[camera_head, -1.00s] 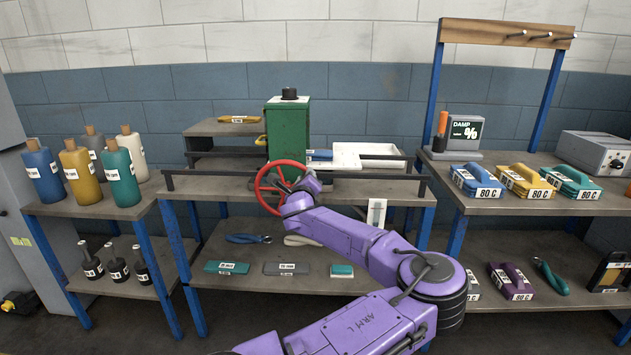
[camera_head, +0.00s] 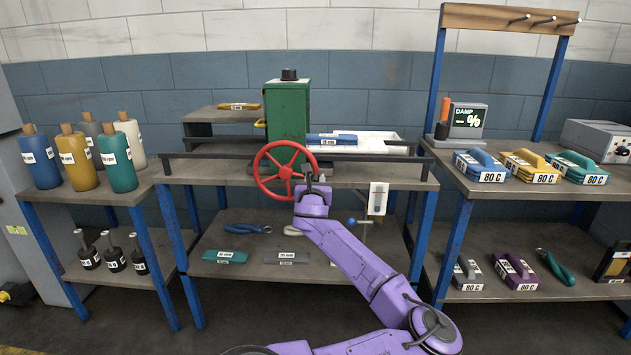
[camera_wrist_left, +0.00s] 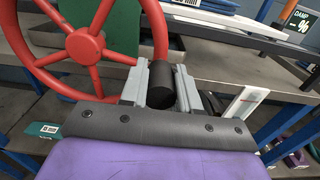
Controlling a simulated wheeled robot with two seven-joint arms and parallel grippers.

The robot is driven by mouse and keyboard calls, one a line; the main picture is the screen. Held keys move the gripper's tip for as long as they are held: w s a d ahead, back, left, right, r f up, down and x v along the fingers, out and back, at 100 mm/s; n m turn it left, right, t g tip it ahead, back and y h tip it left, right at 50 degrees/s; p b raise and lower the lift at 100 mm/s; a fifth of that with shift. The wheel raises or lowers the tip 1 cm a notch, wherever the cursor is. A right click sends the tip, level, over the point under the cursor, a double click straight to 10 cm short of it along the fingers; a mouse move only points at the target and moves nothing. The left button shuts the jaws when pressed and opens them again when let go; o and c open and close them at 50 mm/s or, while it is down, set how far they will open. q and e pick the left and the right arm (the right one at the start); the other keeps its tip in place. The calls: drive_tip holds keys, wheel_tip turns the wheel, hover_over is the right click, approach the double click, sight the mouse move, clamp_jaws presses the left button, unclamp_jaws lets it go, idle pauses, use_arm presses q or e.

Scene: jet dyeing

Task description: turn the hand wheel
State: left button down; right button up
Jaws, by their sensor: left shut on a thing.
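The red spoked hand wheel (camera_head: 283,172) stands upright on the front of the green box (camera_head: 287,112) on the middle bench. My left gripper (camera_head: 311,178) is at the wheel's lower right rim. In the left wrist view, the hand wheel (camera_wrist_left: 84,46) fills the upper left. The fingers of my left gripper (camera_wrist_left: 161,86) are closed around a black cylindrical grip (camera_wrist_left: 160,84) at the wheel's rim. The fingers hide part of the rim there. My right gripper is not in view.
A dark rail (camera_head: 230,156) runs along the bench beside the wheel. A white plate (camera_head: 378,198) hangs right of my gripper. Bottles (camera_head: 81,160) stand on the left bench, and labelled blocks (camera_head: 480,167) on the right one. The lower shelf (camera_head: 250,248) holds small tools.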

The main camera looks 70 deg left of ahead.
use_arm(q)
drive_tip(key=shift+w+f+m, duration=0.1)
drive_tip(key=shift+f+m, duration=0.3)
drive_tip(key=c, duration=0.8)
unclamp_jaws()
drive_tip(key=shift+d, duration=0.1)
drive_tip(key=v, duration=1)
drive_tip(key=shift+d+r, duration=0.1)
drive_tip(key=shift+d, duration=0.05)
